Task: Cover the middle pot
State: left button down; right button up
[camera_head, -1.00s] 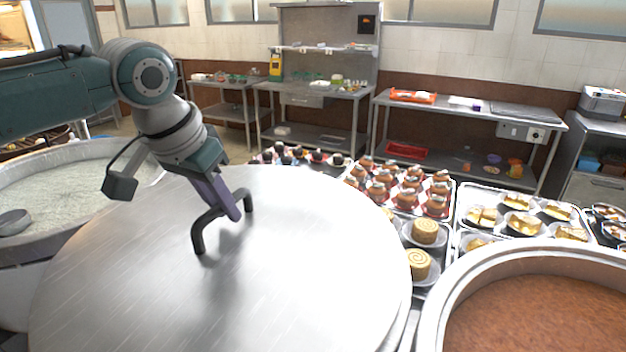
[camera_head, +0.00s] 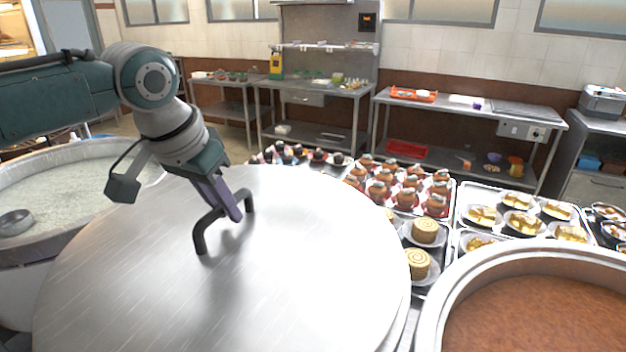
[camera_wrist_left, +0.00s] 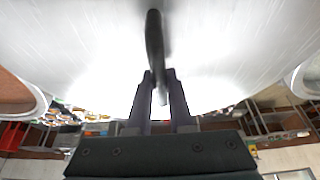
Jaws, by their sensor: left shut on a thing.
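A large round steel lid (camera_head: 300,260) with a dark arched handle (camera_head: 203,232) fills the lower middle of the head view. My left gripper (camera_head: 236,212) is shut on the lid's handle. In the left wrist view the two fingers (camera_wrist_left: 160,80) hold the dark handle (camera_wrist_left: 154,45), with the pale lid (camera_wrist_left: 70,40) behind it. The middle pot is hidden beneath the lid, so I cannot tell whether the lid rests fully on its rim. My right gripper is not in view.
A pot of reddish-brown food (camera_head: 550,315) stands at the right. Behind are trays of cakes (camera_head: 405,190) and plated desserts (camera_head: 520,222). Steel worktables (camera_head: 465,112) line the back wall.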

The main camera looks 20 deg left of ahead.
pick_arm(q)
jog(key=shift+w+f, duration=0.1)
jog(key=shift+f, duration=0.3)
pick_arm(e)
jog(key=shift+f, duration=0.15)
pick_arm(q)
jog(key=shift+f, duration=0.4)
dwell(0.6)
jog(key=c, duration=1)
grip_release()
jog(key=shift+c, duration=0.2)
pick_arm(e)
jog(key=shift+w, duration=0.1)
pick_arm(q)
jog(key=o, duration=0.3)
jog(key=shift+f, duration=0.1)
jog(key=b+v, duration=0.1)
jog(key=v, duration=0.9)
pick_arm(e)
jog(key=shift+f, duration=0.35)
